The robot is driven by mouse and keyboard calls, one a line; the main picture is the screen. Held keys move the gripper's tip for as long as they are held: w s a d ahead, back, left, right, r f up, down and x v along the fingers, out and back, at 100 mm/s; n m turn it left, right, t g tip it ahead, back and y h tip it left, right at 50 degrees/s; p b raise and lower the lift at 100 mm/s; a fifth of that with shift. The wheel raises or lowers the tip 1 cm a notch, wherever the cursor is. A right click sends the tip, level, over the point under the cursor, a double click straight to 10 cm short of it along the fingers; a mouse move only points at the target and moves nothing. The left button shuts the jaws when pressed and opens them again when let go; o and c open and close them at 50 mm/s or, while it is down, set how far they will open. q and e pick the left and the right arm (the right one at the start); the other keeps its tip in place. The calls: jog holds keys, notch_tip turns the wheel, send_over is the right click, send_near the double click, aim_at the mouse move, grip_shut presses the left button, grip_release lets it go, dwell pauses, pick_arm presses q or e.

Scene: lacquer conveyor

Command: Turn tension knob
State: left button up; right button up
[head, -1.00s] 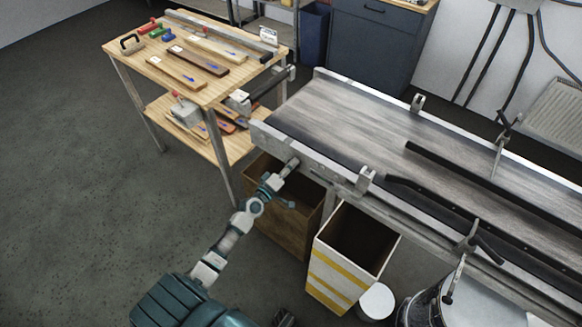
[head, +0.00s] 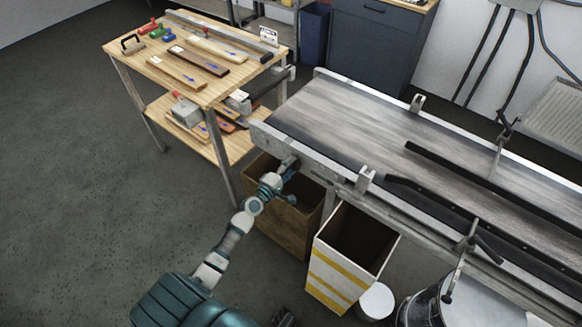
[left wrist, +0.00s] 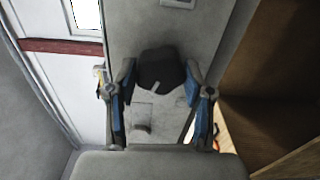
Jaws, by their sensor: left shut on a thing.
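The tension knob (left wrist: 160,70) is a dark, faceted knob with a pale mark on its lower edge, in the middle of the left wrist view. The two blue-padded fingers of my left gripper (left wrist: 160,78) stand on either side of it, shut on it. In the head view my left gripper (head: 290,166) is at the near side of the conveyor (head: 345,115), close to its left end. The knob is hidden there by the gripper and wrist. My right gripper does not show clearly in either view.
A brown open bin (head: 285,225) stands below my left gripper. A white bin with yellow stripes (head: 335,277) is to its right. A wooden worktable (head: 155,70) with tools and boards stands beyond the conveyor's left end. The floor at left is clear.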

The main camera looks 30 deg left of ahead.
pick_arm(q)
jog(key=shift+a+f, duration=0.1)
jog(key=shift+a, duration=0.1)
jog(key=o, duration=0.9)
jog(key=shift+o, duration=1.3)
jog(key=shift+a+f, duration=0.1)
jog(key=shift+a, duration=0.05)
jog(key=s+a, duration=0.1)
jog(key=s, duration=1.1)
jog(key=shift+f, duration=0.1)
